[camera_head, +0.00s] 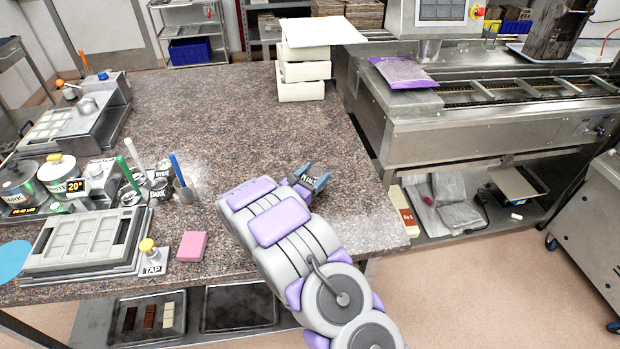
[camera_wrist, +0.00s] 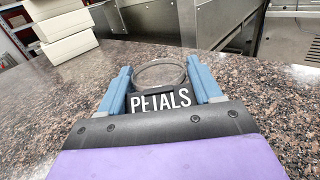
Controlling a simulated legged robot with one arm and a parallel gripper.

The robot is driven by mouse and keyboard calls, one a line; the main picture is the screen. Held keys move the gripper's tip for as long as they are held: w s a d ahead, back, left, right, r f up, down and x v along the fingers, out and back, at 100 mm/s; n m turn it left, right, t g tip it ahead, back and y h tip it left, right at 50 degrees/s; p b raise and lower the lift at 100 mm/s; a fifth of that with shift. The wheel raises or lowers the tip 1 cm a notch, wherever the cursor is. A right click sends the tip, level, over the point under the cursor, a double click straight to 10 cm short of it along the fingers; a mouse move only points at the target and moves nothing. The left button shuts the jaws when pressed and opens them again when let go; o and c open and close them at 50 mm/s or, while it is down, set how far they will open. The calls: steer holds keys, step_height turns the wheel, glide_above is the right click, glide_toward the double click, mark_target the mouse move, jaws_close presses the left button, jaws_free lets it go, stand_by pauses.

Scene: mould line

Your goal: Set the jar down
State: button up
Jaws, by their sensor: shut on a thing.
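The jar (camera_wrist: 160,74) shows in the wrist view as a clear round rim behind a black label (camera_wrist: 160,101) reading PETALS. It sits between the two blue fingers of my gripper (camera_wrist: 163,88), which is shut on it. In the head view my gripper (camera_head: 311,178) is over the right part of the granite counter (camera_head: 240,110), with a small dark label between its fingers. The jar looks upright and low over the counter. I cannot tell whether its base touches the surface, as the label and gripper hide its lower part.
Small labelled jars (camera_head: 160,188) and tools stand at left, near a grey mould (camera_head: 85,240), a pink block (camera_head: 191,246) and a TAP stand (camera_head: 152,260). White boxes (camera_head: 303,70) are stacked at the back. A conveyor machine (camera_head: 480,125) borders the right. The counter around my gripper is clear.

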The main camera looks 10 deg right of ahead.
mark_target(303, 177)
steer(key=shift+d, duration=0.25)
steer(key=o, duration=0.9)
steer(key=shift+a, duration=0.5)
steer(key=shift+c, duration=0.2)
steer(key=o, duration=0.4)
steer(key=a, duration=0.2)
steer(key=shift+a, duration=0.35)
steer(key=shift+c, duration=0.2)
steer(key=shift+s+d, duration=0.15)
steer(key=shift+d, duration=1.25)
steer(key=v, duration=0.3)
steer(key=w+p+v, duration=0.1)
steer(key=v, duration=0.3)
steer(key=a+p+v, duration=0.1)
steer(key=v, duration=0.3)
steer(key=shift+w, duration=0.15)
steer(key=shift+s+a+p, duration=0.2)
steer(key=shift+s+p, duration=0.15)
steer(key=shift+s+d, duration=0.4)
steer(key=shift+s, duration=0.15)
steer(key=shift+a, duration=0.15)
